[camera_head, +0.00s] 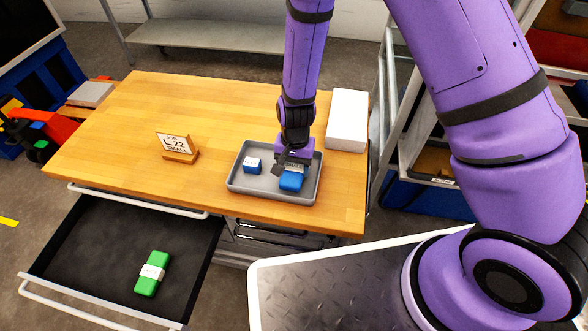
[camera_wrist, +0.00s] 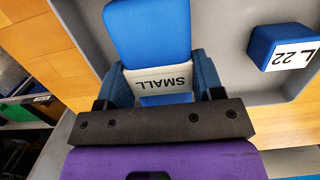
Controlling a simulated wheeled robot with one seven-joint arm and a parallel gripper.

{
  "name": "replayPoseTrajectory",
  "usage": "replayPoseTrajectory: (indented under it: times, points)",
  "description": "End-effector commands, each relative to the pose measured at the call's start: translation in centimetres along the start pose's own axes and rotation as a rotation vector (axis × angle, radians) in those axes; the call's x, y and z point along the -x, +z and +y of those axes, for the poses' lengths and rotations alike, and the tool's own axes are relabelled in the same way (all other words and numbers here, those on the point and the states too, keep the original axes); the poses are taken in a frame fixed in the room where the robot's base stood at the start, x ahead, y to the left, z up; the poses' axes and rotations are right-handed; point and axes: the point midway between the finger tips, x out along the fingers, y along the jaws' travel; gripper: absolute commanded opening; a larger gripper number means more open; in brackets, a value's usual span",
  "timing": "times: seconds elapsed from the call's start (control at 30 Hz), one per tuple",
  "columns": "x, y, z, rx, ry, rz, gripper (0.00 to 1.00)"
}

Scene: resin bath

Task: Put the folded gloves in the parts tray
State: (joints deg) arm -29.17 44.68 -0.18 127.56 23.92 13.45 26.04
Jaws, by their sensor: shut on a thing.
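The folded gloves (camera_head: 291,182) are a blue bundle with a white band. In the wrist view the band on the gloves (camera_wrist: 150,30) reads SMALL. My gripper (camera_head: 292,167) is shut on them, with one finger on each side of the band. The gloves are inside the outline of the grey parts tray (camera_head: 233,181), in its right part. I cannot tell whether they touch its floor. A small blue block (camera_head: 252,165) with a white label lies in the tray's left part; its label reads L 22 in the wrist view (camera_wrist: 283,47).
A sign (camera_head: 177,146) with L-22 and SMALL stands on the wooden table (camera_head: 120,120), left of the tray. A white box (camera_head: 347,120) is behind right. An open drawer (camera_head: 95,245) at front left holds a green banded bundle (camera_head: 153,272). The table's left side is clear.

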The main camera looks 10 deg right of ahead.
Motion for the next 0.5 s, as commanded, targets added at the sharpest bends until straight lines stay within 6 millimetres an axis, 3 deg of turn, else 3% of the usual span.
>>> replayPoseTrajectory:
  times: [0.13,0.5]
  points:
    - [-1.6,-0.2,0.1,-0.003,0.001,0.000,0.38]
    - [-2.0,-0.3,0.0,-0.002,0.000,0.001,0.38]
